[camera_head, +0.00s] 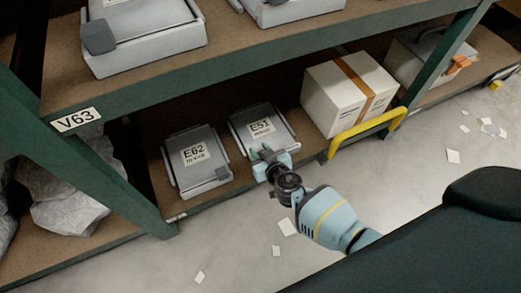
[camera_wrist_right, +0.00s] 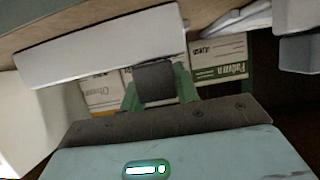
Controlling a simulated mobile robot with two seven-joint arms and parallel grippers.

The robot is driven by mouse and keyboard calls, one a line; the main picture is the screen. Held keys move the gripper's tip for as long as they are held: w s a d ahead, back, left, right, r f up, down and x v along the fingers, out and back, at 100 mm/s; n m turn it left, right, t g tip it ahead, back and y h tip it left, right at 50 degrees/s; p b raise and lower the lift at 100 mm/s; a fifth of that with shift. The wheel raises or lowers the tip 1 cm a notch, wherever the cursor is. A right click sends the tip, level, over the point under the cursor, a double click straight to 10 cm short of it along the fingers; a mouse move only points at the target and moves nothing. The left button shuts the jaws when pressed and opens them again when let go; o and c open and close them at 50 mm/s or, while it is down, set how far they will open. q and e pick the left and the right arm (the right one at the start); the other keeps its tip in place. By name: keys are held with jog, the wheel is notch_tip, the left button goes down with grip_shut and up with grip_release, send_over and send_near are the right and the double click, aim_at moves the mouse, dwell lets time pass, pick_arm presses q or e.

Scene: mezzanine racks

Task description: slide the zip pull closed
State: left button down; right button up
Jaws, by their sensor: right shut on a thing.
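The grey case labelled E51 (camera_head: 258,124) lies on the lower shelf, and the grey case labelled E62 (camera_head: 195,160) lies to its left. My right gripper (camera_head: 266,153) is at the front edge of the E51 case. In the wrist view my right gripper (camera_wrist_right: 156,88) has its green fingers shut on a dark grey square tab, the zip pull (camera_wrist_right: 154,83), beside a pale slab-like edge. In the head view the gripper hides this pull. A similar dark tab (camera_head: 222,173) shows at the E62 case's front right corner. My left gripper is not in view.
A white carton with an orange strap (camera_head: 325,98) stands right of the E51 case, behind a yellow rail (camera_head: 368,132). The shelf above (camera_head: 250,53) hangs over the cases. A green post (camera_head: 90,160) stands at left. Paper scraps lie on the floor.

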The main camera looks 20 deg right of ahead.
aim_at(292, 138)
grip_shut()
jog(key=shift+d, duration=0.35)
jog(key=d, duration=1)
jog(key=shift+w+d, duration=0.15)
jog(key=shift+d, duration=0.2)
jog(key=o, duration=0.9)
grip_release()
